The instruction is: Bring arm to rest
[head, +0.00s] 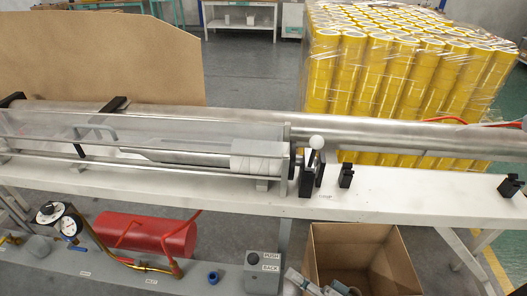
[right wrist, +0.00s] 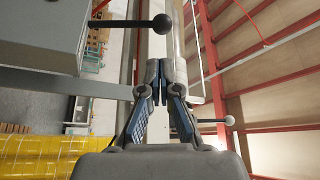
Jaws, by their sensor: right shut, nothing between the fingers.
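My right gripper (head: 318,284) shows at the bottom edge of the head view, in front of the open cardboard box (head: 395,262). Only part of it is in the frame. In the right wrist view its two blue-padded fingers (right wrist: 161,72) meet at the tips with nothing between them. It is apart from the white machine bench (head: 420,200), on the near side of it. My left gripper is in neither view.
The bench carries a long metal roller (head: 400,135), a clear cover (head: 190,125) and a white-knobbed lever (head: 317,142). A control box (head: 262,270) and a red cylinder (head: 150,236) are at lower left. Wrapped yellow tape rolls (head: 385,85) stand behind.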

